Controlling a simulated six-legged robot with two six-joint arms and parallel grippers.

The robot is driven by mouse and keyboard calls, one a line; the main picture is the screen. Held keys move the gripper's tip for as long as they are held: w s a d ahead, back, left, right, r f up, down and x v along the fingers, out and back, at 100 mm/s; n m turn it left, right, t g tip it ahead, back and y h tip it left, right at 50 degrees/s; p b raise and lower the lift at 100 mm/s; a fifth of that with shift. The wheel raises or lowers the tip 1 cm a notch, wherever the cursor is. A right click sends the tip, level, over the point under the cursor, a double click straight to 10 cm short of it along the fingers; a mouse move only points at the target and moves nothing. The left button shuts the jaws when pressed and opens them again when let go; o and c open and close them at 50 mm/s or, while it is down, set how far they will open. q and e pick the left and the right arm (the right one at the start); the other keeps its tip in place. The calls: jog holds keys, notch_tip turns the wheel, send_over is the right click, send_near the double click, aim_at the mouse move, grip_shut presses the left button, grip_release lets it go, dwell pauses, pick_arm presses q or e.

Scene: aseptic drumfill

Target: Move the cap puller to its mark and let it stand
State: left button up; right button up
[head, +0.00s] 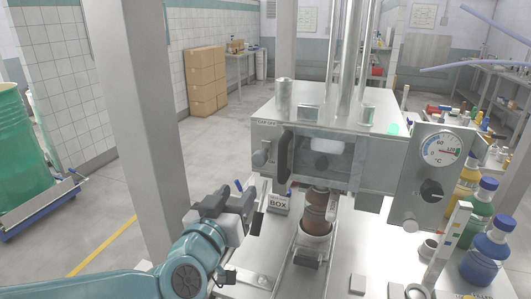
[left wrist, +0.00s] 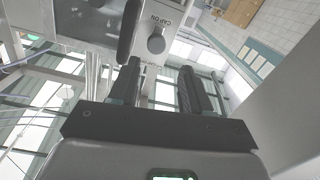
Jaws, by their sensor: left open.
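My left gripper (head: 253,208) is open in front of the steel filling machine (head: 320,145), left of its lower front. In the left wrist view the two dark fingers (left wrist: 160,85) stand apart with nothing between them. A round knob under a label reading "CAP ON" (left wrist: 156,42) shows beyond the fingertips. I cannot pick out the cap puller for sure. A small blue-tipped item (head: 239,186) shows just behind the gripper, partly hidden by it. The mark cannot be made out. My right gripper is not in view.
A brown bottle (head: 316,205) is under the machine. A dial panel (head: 440,165) and blue-capped bottles (head: 480,258) stand at the right.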

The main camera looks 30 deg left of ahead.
aim_at(258, 160)
pick_arm(q)
jog(key=x, duration=0.5)
jog(key=r+p+x, duration=0.1)
jog(key=x, duration=0.9)
jog(key=shift+w+d+r, duration=0.15)
jog(key=shift+w+r, duration=0.1)
jog(key=shift+w, duration=0.1)
jog(key=shift+c, duration=0.3)
